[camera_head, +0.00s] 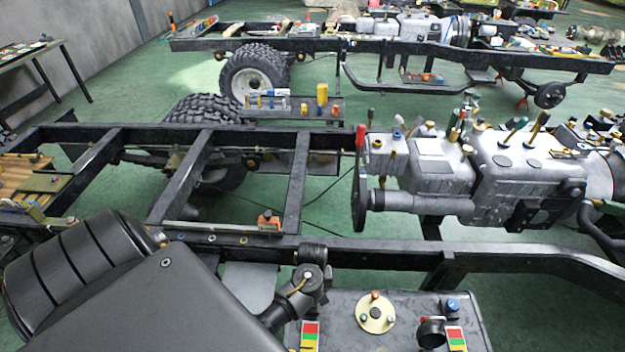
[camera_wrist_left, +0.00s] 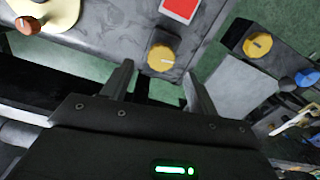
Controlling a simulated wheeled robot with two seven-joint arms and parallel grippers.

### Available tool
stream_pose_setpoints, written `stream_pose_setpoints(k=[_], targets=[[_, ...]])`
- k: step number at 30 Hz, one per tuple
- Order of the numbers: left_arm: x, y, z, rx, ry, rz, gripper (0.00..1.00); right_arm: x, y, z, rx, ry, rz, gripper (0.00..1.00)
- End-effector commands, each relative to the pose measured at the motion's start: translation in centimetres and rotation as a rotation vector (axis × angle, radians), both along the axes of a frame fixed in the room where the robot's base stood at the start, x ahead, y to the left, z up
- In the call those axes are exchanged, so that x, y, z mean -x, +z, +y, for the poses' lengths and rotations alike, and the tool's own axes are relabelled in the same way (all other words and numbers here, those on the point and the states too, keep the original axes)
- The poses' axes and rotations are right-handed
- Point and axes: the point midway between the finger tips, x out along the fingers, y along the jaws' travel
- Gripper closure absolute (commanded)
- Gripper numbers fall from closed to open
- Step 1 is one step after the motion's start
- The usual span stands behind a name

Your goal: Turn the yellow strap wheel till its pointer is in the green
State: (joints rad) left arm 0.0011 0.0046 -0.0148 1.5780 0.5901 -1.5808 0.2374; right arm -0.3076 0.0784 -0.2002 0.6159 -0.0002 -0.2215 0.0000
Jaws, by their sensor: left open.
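In the left wrist view a yellow wheel (camera_wrist_left: 165,54) with a brown top sits on a grey panel (camera_wrist_left: 110,35). My left gripper (camera_wrist_left: 160,70) is open, its two fingers spread to either side of the wheel's near edge; I cannot tell whether they touch it. A red patch (camera_wrist_left: 180,8) is beside the wheel, cut by the top edge. I cannot read the wheel's pointer. In the head view my left arm covers the lower left and the wheel is hidden; a red, yellow and green scale (camera_head: 310,335) shows on the panel (camera_head: 340,306). My right gripper is not in view.
A cream disc (camera_head: 376,312), a black ring-like part (camera_head: 432,331), a blue knob (camera_head: 453,305) and a second colour scale (camera_head: 456,338) share the panel. A second yellow knob (camera_wrist_left: 257,45) sits right of my fingers. The chassis rail (camera_head: 380,255) runs behind the panel.

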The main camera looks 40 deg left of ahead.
Motion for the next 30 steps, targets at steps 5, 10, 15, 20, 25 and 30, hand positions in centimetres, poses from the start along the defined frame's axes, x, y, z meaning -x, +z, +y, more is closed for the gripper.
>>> stream_pose_setpoints(k=[5,10,15,20,25,30], targets=[[0.1,-3.1,0.0,0.001,0.004,0.001,0.41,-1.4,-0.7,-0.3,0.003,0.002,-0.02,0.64],[0.1,-4.7,0.1,0.0,0.003,0.001,0.41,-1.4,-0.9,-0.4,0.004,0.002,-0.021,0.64],[0.1,-5.1,0.1,0.0,0.003,0.0,0.41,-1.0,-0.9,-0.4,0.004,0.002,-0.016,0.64],[0.1,-5.0,0.1,0.0,0.003,0.0,0.41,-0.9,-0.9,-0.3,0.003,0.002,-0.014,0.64],[0.1,-5.0,0.2,0.0,0.003,0.0,0.59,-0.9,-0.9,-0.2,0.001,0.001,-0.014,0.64],[0.1,-5.0,0.2,0.0,0.003,0.0,0.81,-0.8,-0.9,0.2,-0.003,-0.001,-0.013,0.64]])
